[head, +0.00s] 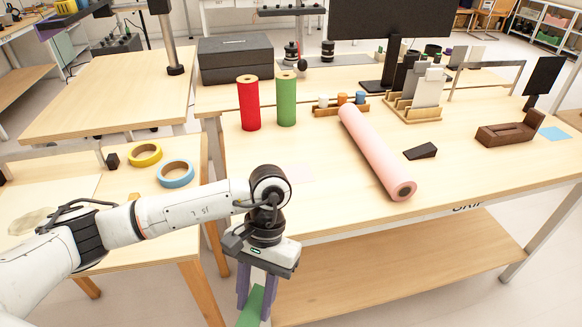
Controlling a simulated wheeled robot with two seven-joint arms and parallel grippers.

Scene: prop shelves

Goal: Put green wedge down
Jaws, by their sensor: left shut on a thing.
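My left gripper (256,294) hangs pointing down in front of the table's front edge. It is shut on the green wedge (251,309), which shows between the two purple fingers and is cut off by the bottom of the picture. The wedge is below the level of the tabletop, over the floor beside the lower shelf. How the wedge touches each finger is partly hidden. My right gripper is not in view.
The table (320,208) bears a pink roll (372,150), a black wedge (420,151), a brown wooden block (508,130), and red (249,105) and green (286,100) rolls. The lower shelf (400,258) looks bare. Yellow (145,146) and blue (163,180) tape rings lie on the left table.

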